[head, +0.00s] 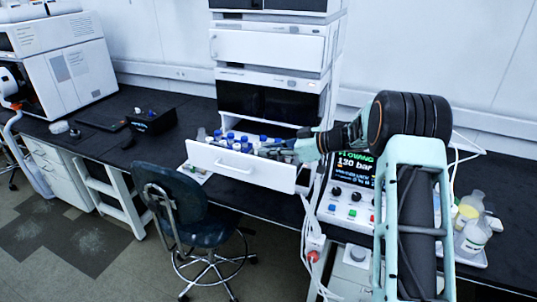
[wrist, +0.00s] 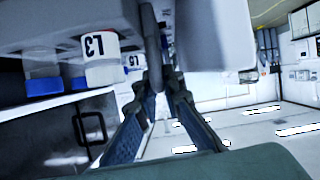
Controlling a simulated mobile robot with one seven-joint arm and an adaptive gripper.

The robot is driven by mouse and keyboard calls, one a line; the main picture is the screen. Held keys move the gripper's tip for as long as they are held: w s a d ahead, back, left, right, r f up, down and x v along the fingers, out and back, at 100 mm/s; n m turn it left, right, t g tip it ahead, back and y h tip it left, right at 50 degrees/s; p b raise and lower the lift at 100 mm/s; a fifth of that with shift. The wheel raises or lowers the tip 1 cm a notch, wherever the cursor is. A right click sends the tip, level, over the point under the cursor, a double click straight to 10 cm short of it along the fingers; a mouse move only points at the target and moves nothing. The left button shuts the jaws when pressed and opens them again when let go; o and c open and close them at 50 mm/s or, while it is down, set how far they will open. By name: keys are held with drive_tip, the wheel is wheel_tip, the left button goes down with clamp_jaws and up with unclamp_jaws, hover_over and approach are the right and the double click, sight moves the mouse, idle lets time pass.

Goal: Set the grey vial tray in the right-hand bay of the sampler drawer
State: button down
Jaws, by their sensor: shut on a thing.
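The white sampler drawer (head: 225,168) is pulled out, with several blue-capped bottles (head: 232,138) in its left and middle part. My gripper (head: 297,146) is over the drawer's right end. In the wrist view my gripper (wrist: 160,84) is shut on a dark grey upright bar (wrist: 152,50), seemingly part of the grey vial tray. The tray's body is mostly hidden behind my gripper and the drawer front in the head view. I cannot tell whether it touches the drawer floor.
The instrument stack (head: 270,95) rises directly behind the drawer. A control box with a screen reading 130 bar (head: 352,180) stands right of the drawer. A dark chair (head: 190,205) is in front. Several bottles (head: 472,235) stand at the far right.

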drive_tip(key=shift+w+f, duration=0.1)
drive_tip(key=shift+f, duration=0.6)
drive_tip(key=c, duration=2.3)
unclamp_jaws()
drive_tip(key=shift+c, duration=0.2)
drive_tip(key=b+v, duration=0.1)
drive_tip(key=v, duration=1.1)
